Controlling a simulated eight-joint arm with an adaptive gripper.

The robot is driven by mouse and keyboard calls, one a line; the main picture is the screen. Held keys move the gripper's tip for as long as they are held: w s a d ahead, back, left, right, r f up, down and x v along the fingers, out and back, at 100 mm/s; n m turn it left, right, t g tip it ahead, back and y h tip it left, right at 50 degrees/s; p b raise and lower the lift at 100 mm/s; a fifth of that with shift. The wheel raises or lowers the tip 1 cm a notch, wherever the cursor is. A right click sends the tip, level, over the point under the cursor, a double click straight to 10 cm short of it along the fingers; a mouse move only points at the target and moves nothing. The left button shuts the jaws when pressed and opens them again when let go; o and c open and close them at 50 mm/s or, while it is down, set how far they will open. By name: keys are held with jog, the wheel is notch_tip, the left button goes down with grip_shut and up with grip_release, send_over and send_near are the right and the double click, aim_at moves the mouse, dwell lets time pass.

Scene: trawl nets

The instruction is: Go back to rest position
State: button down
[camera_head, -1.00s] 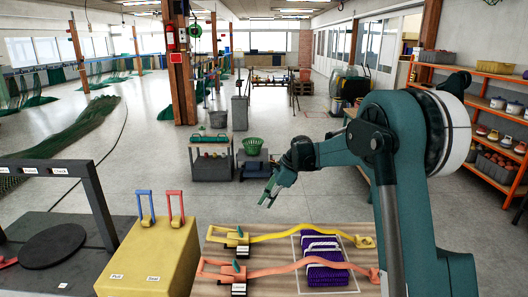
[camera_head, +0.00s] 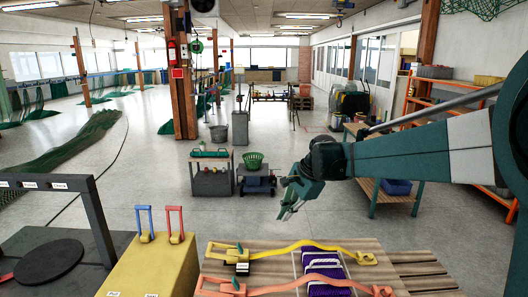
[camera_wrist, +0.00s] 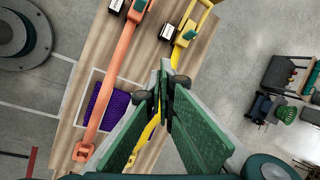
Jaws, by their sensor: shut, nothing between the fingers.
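My gripper (camera_head: 285,213) is shut and empty, raised in the air above and beyond the wooden board (camera_head: 405,262). It also shows in the wrist view (camera_wrist: 165,66), fingers together and pointing up the picture. On the board lie a yellow strap (camera_head: 305,244) and an orange strap (camera_head: 310,281), both with buckles at their left ends. A purple net bundle (camera_head: 322,268) lies under the straps inside a white outline. In the wrist view the gripper covers part of the purple bundle (camera_wrist: 112,108) and the yellow strap.
A yellow box (camera_head: 150,268) with a blue and a red lever stands left of the board. A dark frame (camera_head: 97,215) and round plate (camera_head: 48,262) are further left. A green basket (camera_head: 253,161) stands on a trolley behind. Orange shelving is at the right. The floor between is clear.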

jog(key=s+d+r+n+t+h, duration=0.1)
jog(key=s+d+r+n, duration=0.2)
jog(key=s, duration=0.7)
jog(key=s+d+r+n+t+h, duration=0.1)
jog(key=s+d+n, duration=0.3)
jog(key=s, duration=0.6)
jog(key=s+d+f+n+t+h, duration=0.1)
jog(key=s+d+f+n, duration=0.2)
jog(key=s, duration=0.6)
jog(key=s+d+f+n+t+h, duration=0.1)
jog(key=s+d+f+n, duration=0.1)
jog(key=s, duration=0.7)
jog(key=shift+d+f+n+t, duration=0.4)
jog(key=shift+d+f, duration=0.15)
jog(key=shift+d, duration=0.5)
jog(key=shift+s+f, duration=0.1)
jog(key=shift+f, duration=0.05)
notch_tip(320, 180, down, 13)
jog(key=b, duration=1.3)
